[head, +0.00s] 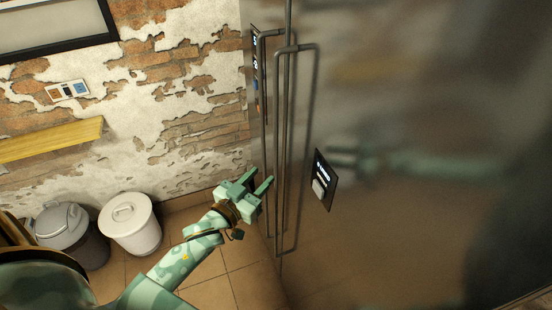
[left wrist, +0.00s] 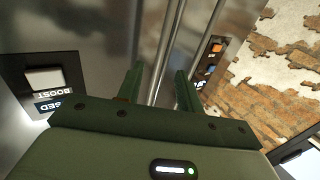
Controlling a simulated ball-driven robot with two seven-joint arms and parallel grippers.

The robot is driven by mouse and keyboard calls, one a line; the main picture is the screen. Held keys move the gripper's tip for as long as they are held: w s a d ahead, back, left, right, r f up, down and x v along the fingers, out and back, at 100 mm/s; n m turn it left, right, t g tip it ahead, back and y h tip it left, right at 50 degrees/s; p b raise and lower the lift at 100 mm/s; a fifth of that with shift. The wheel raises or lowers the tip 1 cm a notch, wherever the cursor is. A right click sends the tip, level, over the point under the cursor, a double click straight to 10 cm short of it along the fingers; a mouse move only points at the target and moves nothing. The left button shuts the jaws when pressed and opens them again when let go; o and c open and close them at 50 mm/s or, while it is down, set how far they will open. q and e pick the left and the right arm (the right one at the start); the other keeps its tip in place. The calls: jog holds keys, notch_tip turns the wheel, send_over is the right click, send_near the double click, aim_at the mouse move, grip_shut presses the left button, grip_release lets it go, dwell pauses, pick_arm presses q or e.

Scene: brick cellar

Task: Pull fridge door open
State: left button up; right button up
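The fridge door (head: 420,230) is a large brushed-steel panel filling the right of the head view and looks shut. A long vertical bar handle (head: 283,150) stands out along its left edge. A second, similar bar (head: 264,110) runs just left of it. My left gripper (head: 259,182) is open and empty, fingers pointing at the lower part of the bars. In the left wrist view, the bars (left wrist: 172,50) show in line with the gap between the fingers (left wrist: 157,68); I see no grip on them. My right gripper is not in view.
A black control panel (head: 325,181) sits on the door. A white lidded bin (head: 131,223) and a grey bin (head: 72,232) stand by the brick wall (head: 170,90). A yellow shelf (head: 50,139) juts from the wall. Tiled floor (head: 210,292) is clear below my left arm.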

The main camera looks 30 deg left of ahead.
aim_at(274, 164)
pick_arm(q)
jog(key=w, duration=0.5)
jog(key=w+d, duration=0.1)
jog(key=w, duration=0.2)
jog(key=shift+d, duration=0.1)
grip_shut()
